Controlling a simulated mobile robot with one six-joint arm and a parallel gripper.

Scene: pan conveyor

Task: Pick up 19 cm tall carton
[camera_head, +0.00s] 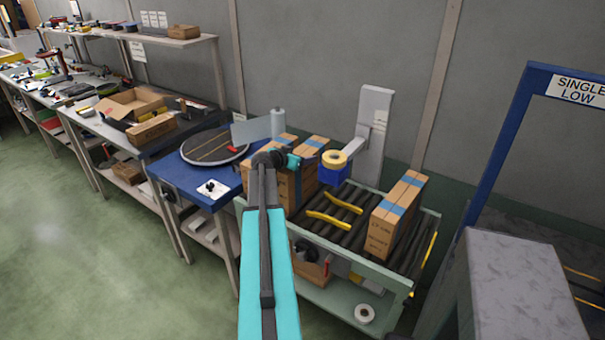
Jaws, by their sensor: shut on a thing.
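Several brown cartons with blue tape stripes stand at the conveyor. Two stand close together at its left end: a left carton (280,144) and a carton beside it (313,146). A third carton (397,214) stands upright on the right side of the rollers. My gripper (296,163) is at the pair of cartons on the left, shut on a carton there. My dark wrist covers part of that pair, and the fingertips are hard to make out. I cannot tell which of the two is between the jaws, or whether it is lifted.
The roller conveyor (345,223) carries two yellow bent pieces (330,219) between the cartons. A blue holder with a yellow roll (333,167) is close right of my gripper. A blue table with a round turntable (198,149) stands left. A grey block (520,290) stands at front right.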

